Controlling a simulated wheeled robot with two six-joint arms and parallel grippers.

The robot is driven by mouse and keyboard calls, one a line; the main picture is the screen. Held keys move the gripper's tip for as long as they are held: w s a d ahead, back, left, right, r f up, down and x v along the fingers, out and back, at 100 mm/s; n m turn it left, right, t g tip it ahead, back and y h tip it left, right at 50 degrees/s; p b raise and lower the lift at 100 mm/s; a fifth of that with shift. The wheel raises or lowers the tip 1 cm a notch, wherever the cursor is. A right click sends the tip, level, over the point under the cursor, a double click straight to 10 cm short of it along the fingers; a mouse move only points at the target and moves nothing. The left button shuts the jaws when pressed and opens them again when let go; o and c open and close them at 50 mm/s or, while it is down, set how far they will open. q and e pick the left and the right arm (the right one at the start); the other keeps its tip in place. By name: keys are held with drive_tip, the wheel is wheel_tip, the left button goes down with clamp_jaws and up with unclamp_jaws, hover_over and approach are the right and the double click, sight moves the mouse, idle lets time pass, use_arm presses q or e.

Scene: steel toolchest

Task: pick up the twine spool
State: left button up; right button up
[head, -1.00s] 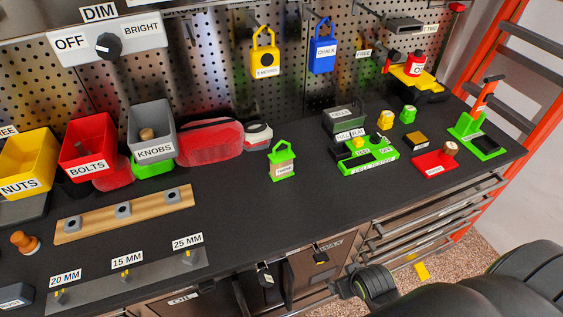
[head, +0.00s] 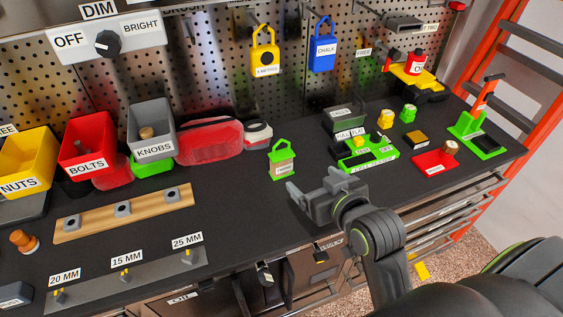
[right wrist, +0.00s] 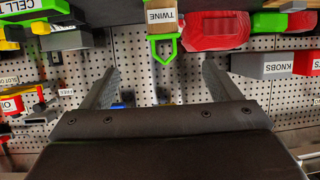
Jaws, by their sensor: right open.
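The twine spool (head: 283,162) stands upright on the dark worktop, in a green holder with a loop on top and a white label. In the right wrist view it appears upside down at the top, with its TWINE label (right wrist: 164,17) and green loop showing. My right gripper (head: 312,183) is open and empty, just right and in front of the spool in the head view. In the right wrist view the spool lies beyond the two spread fingers (right wrist: 161,78), roughly between their directions and apart from them. My left gripper is not in view.
The green cell tester (head: 370,158) is to the right of the spool. A red translucent case (head: 208,142) lies to the left, beside the KNOBS bin (head: 152,130). The pegboard rises behind.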

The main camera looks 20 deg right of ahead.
drive_tip(key=b, duration=0.5)
approach(285, 159)
drive_tip(key=p+x, duration=0.1)
drive_tip(key=x, duration=0.5)
drive_tip(key=shift+w+d+p, duration=0.1)
drive_tip(key=shift+d+p, duration=0.15)
drive_tip(key=shift+p, duration=0.1)
drive_tip(key=shift+a+p+x, duration=0.15)
drive_tip(key=shift+p+x, duration=0.15)
drive_tip(key=shift+x, duration=1.15)
drive_tip(key=shift+a+p+x, duration=0.15)
drive_tip(key=shift+p+x, duration=0.1)
drive_tip(key=shift+x, duration=1.25)
drive_tip(key=c, duration=1.1)
